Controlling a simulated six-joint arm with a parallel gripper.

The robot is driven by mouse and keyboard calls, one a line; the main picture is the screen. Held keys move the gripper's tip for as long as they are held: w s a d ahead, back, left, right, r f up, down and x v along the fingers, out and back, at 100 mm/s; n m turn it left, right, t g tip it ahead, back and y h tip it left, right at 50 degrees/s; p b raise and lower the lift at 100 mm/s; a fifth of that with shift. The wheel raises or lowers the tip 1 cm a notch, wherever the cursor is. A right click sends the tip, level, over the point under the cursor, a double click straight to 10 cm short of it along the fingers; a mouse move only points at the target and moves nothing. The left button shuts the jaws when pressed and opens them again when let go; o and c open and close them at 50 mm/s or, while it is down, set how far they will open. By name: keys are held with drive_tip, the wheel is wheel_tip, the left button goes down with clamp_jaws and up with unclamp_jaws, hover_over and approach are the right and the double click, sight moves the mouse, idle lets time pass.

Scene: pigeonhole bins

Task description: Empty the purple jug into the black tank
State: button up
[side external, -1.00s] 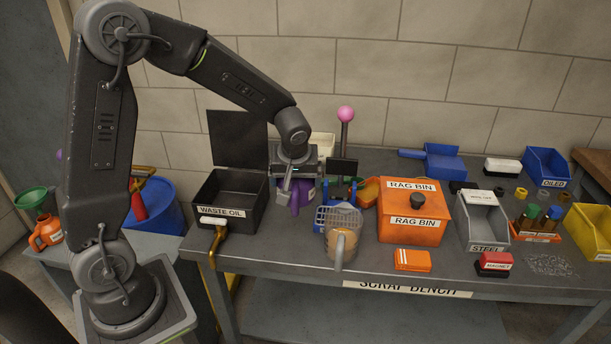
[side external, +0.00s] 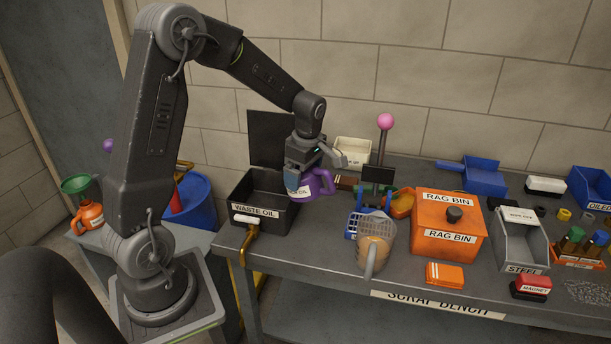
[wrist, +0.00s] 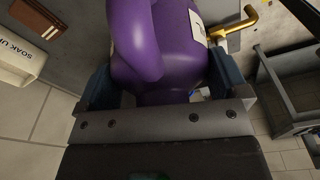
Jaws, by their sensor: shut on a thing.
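The purple jug (side external: 318,184) is held up at the right edge of the black tank, with part of its white label showing. My gripper (side external: 298,181) is shut on it. In the wrist view the jug (wrist: 165,50) fills the space between the two fingers of my gripper (wrist: 165,90), and its handle bulges toward the camera. The black tank (side external: 250,207) is labelled WASTE OIL, with its lid (side external: 268,137) standing open behind it and a brass tap at its front. I cannot tell whether any liquid leaves the jug; its mouth is hidden.
The orange rag bin (side external: 448,240) is further right. A white SOAK UP box (side external: 353,150) is behind. Bare bench lies before the tank.

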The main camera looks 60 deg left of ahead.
drive_tip(key=h, duration=0.1)
drive_tip(key=t, duration=0.1)
drive_tip(key=h, duration=0.1)
drive_tip(key=shift+s+a+r+h, duration=0.15)
drive_tip(key=shift+s+a+h, duration=0.15)
drive_tip(key=shift+a, duration=0.1)
drive_tip(key=shift+s+a+t+h, duration=0.1)
drive_tip(key=shift+a+t+h, duration=0.1)
drive_tip(key=shift+t+h, duration=0.35)
drive_tip(key=shift+s+a+t+h, duration=0.1)
drive_tip(key=shift+a+t+h, duration=0.2)
drive_tip(key=shift+h, duration=0.35)
drive_tip(key=shift+s+a+f+t+h, duration=0.1)
drive_tip(key=shift+a+f+t+h, duration=0.15)
drive_tip(key=shift+h, duration=0.25)
drive_tip(key=shift+s+a+f+t+h, duration=0.1)
drive_tip(key=shift+f+t+h, duration=0.2)
drive_tip(key=shift+h, duration=0.2)
drive_tip(key=shift+s+a+f+t+h, duration=0.3)
drive_tip(key=shift+a+t+h, duration=0.4)
drive_tip(key=shift+h, duration=0.65)
drive_tip(key=shift+s+a+f+t+h, duration=0.15)
drive_tip(key=shift+s+a+t+h, duration=0.4)
drive_tip(key=shift+h, duration=0.75)
drive_tip(key=shift+s+a+f+t+h, duration=0.2)
drive_tip(key=shift+a+t+h, duration=0.65)
drive_tip(key=shift+h, duration=0.5)
